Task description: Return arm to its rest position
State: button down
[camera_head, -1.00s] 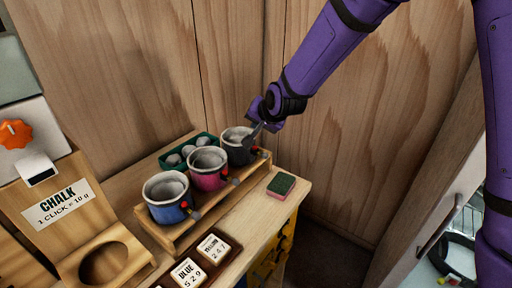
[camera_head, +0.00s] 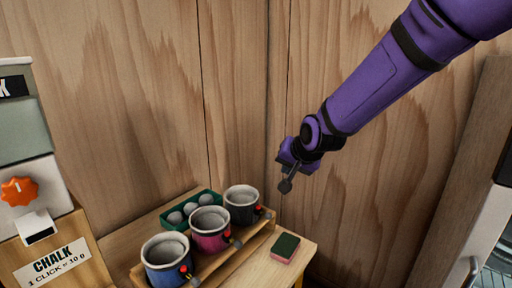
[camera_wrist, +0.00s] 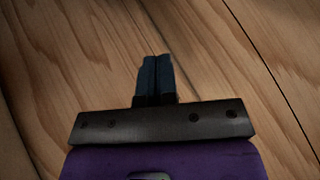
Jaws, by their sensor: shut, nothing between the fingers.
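My gripper (camera_head: 286,185) is at the end of my purple arm, raised in the air in front of the wooden wall. It is to the right of and above the dark chalk bag, apart from it. In the wrist view the fingers of my gripper (camera_wrist: 156,78) are together and empty, with only wood behind them. Three chalk bags stand in a row on a wooden rack: a blue one (camera_head: 165,262), a pink one (camera_head: 210,232) and a dark one (camera_head: 241,208).
A green tray (camera_head: 170,222) with several pale balls sits behind the bags. A green and pink sponge (camera_head: 285,247) lies on the table's right part. A chalk dispenser (camera_head: 30,195) with an orange knob stands at the left. The air around my gripper is clear.

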jog(key=s+d+r+n+h, duration=0.1)
jog(key=s+d+r+h, duration=0.1)
jog(key=s+d+r, duration=0.95)
jog(key=s+d+g, duration=0.1)
jog(key=s+d, duration=0.4)
jog(key=s, duration=0.5)
jog(key=s+d+n+g+h, duration=0.1)
jog(key=s+d, duration=0.4)
jog(key=s, duration=0.4)
jog(key=shift+s+n, duration=0.3)
jog(key=shift+s, duration=0.1)
